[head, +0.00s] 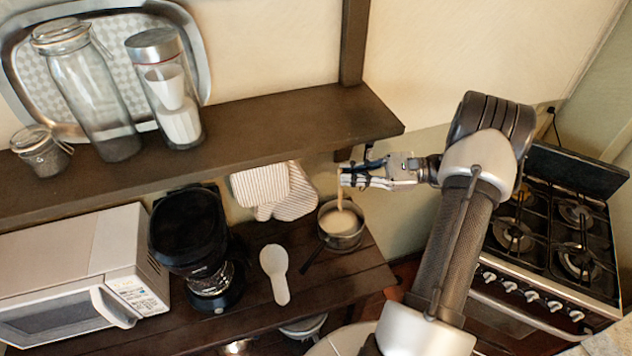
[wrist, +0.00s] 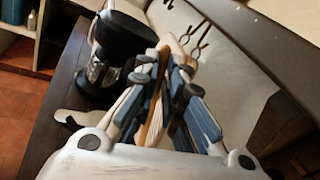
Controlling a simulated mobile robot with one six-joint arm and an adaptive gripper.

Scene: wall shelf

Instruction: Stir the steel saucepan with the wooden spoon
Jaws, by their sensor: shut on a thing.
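The steel saucepan (head: 346,241) stands at the right end of the lower wooden counter, its dark handle pointing to the front left. My gripper (head: 352,178) is above the pan and shut on the wooden spoon (head: 339,196). The spoon hangs nearly upright, with its lower end inside the pan's opening; I cannot tell whether it touches the bottom. In the wrist view the spoon (wrist: 154,105) shows as a brown strip between the fingers (wrist: 163,70). The saucepan is not clearly visible there.
A dark wall shelf (head: 290,120) with jars overhangs the counter, close to my gripper. A white spoon rest (head: 274,270), a black coffee maker (head: 190,235) and a white microwave (head: 85,275) stand left of the pan. Striped cloths (head: 262,186) hang behind. A stove (head: 545,290) is right.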

